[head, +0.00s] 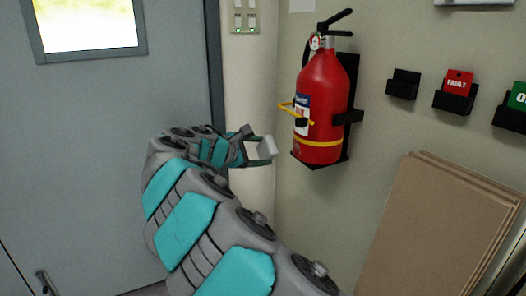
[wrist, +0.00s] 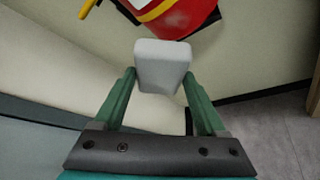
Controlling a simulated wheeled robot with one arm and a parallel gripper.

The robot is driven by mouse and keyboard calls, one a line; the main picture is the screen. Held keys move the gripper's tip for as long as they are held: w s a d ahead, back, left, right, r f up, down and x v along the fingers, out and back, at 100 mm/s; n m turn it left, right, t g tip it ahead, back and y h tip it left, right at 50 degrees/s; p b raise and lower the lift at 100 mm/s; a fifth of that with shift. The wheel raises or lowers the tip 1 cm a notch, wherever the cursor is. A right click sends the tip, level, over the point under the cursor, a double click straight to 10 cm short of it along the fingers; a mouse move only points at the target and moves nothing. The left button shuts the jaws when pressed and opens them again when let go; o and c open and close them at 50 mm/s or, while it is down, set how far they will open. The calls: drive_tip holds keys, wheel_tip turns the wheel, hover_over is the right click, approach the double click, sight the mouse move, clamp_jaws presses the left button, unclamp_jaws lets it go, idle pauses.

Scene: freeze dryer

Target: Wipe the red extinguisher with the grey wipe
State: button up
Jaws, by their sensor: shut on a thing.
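The red extinguisher (head: 322,100) hangs upright in a black bracket on the wall, right of centre in the head view. Its lower part (wrist: 184,17) shows at the top of the wrist view, with a yellow band. The grey wipe (wrist: 163,65) is a pale block held between the fingertips of my gripper (wrist: 160,82). My gripper (head: 262,150) is shut on it, to the left of the extinguisher's base in the head view. The wipe (head: 267,147) looks apart from the extinguisher there; in the wrist view its top edge lies close below the red body, and contact cannot be told.
A grey door (head: 110,110) with a window is on the left. Black wall holders (head: 403,84) and a red FAULT tag (head: 458,82) are right of the extinguisher. Brown boards (head: 430,225) lean against the wall below. Floor (wrist: 275,130) shows clear at the wrist view's right.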

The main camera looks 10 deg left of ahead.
drive_tip(key=shift+w+d+r, duration=0.1)
drive_tip(key=shift+w+d, duration=0.4)
drive_tip(key=shift+d, duration=0.25)
drive_tip(key=shift+w+d, duration=0.5)
drive_tip(key=shift+d, duration=0.3)
drive_tip(key=shift+w+d+r, duration=0.1)
drive_tip(key=shift+w+d, duration=0.4)
drive_tip(key=shift+d, duration=0.25)
drive_tip(key=shift+w+d+f, duration=0.1)
drive_tip(key=shift+w+d, duration=0.45)
drive_tip(key=shift+d, duration=0.35)
drive_tip(key=shift+s+d, duration=0.55)
drive_tip(key=shift+s, duration=0.3)
drive_tip(key=shift+s+d, duration=0.5)
drive_tip(key=shift+s, duration=0.35)
drive_tip(key=shift+w+d, duration=0.1)
drive_tip(key=shift+w, duration=0.1)
drive_tip(key=shift+w+a, duration=0.5)
drive_tip(key=shift+w, duration=0.35)
drive_tip(key=shift+w+a, duration=0.5)
drive_tip(key=shift+w, duration=0.3)
